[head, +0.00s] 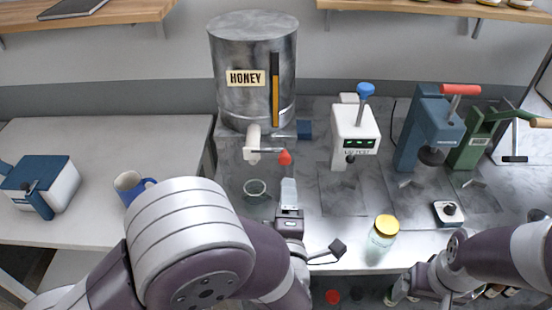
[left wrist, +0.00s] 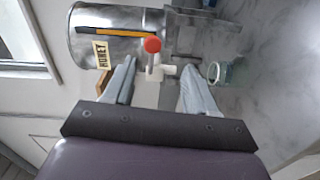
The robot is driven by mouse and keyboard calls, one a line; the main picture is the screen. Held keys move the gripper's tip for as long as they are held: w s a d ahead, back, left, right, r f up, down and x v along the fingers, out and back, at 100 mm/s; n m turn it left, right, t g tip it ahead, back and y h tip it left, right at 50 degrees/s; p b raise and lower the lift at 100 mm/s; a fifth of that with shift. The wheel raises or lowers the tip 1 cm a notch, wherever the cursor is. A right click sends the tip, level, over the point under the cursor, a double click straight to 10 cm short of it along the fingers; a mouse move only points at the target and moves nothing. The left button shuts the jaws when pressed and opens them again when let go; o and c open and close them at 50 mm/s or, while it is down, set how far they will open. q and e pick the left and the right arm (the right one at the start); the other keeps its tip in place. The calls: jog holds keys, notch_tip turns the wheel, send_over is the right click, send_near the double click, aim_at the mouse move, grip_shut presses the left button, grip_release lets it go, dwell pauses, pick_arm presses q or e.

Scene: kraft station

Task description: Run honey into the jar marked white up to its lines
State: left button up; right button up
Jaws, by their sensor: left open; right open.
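The steel honey tank (head: 253,75) labelled HONEY stands at the back, with a white tap (head: 252,143) low on its front. The tap's lever ends in a red knob (head: 285,157). An open glass jar (head: 255,188) stands below the tap; it looks empty, and I cannot make out its marks. My left gripper (head: 288,184) is just in front of the red knob. In the left wrist view its fingers (left wrist: 159,65) are apart, with the knob (left wrist: 152,45) showing beyond and between their tips. My right gripper (head: 398,289) is open low at the front right, partly cut off.
A yellow-lidded jar (head: 383,235) stands near the counter's front edge, between my arms. A white device with a blue knob (head: 355,135), a blue press (head: 430,130) and a green press (head: 482,135) stand to the right. A blue mug (head: 130,186) sits left.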

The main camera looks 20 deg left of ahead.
aim_at(284, 162)
pick_arm(q)
jog(key=shift+n, duration=0.5)
jog(key=p+x, duration=0.1)
jog(key=x, duration=0.3)
jog(key=p+x, duration=0.1)
jog(key=x, duration=0.3)
jog(key=r+p+x, duration=0.1)
jog(key=x, duration=0.3)
jog(key=shift+a+r, duration=0.15)
jog(key=shift+a, duration=0.05)
jog(key=shift+w+a, duration=0.1)
jog(key=shift+w, duration=0.35)
grip_shut()
